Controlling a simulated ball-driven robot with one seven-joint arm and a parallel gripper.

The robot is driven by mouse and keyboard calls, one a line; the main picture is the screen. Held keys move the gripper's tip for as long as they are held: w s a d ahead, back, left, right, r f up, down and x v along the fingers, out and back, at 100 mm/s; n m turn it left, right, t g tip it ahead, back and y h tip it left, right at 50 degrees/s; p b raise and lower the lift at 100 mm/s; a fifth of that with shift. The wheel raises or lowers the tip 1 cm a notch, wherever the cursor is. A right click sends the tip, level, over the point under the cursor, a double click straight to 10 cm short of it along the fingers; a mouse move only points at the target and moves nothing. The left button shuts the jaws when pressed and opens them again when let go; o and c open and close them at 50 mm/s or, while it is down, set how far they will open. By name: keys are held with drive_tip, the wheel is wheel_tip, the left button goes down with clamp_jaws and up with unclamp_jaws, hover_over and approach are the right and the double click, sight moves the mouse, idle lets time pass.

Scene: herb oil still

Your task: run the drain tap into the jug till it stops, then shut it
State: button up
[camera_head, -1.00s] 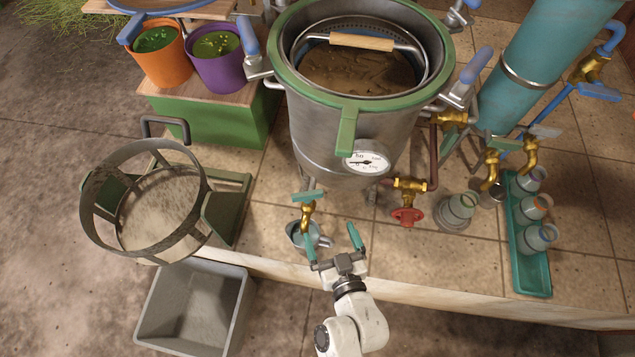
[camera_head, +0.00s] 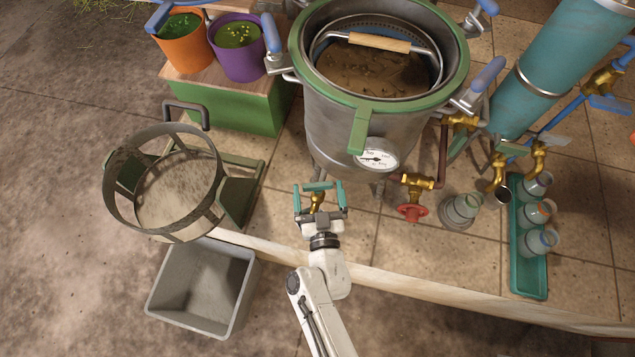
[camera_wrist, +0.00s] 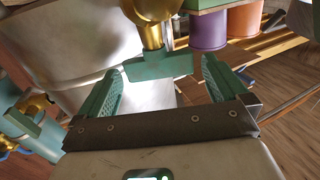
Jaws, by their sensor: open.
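The drain tap is brass (camera_head: 317,203) with a flat green handle (camera_head: 320,186), low at the front of the steel still (camera_head: 330,120). My gripper (camera_head: 320,196) is open at this tap, its two green fingers on either side. In the wrist view the green handle (camera_wrist: 150,68) lies crosswise at or just beyond the open fingertips (camera_wrist: 168,74), below the brass body (camera_wrist: 150,12). I cannot tell whether a finger touches it. The jug is hidden behind my gripper in the head view, and any flow from the tap cannot be seen.
A green tray (camera_head: 527,275) holds several jars. A round sieve frame (camera_head: 165,190) stands left, with a grey bin (camera_head: 203,287) below the ledge. The tiled ledge in front is clear.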

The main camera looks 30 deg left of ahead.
drive_tip(key=shift+x, duration=1.2)
drive_tip(key=shift+c, duration=0.3)
drive_tip(key=c, duration=0.7)
drive_tip(key=shift+r, duration=0.1)
drive_tip(key=shift+c, duration=0.4)
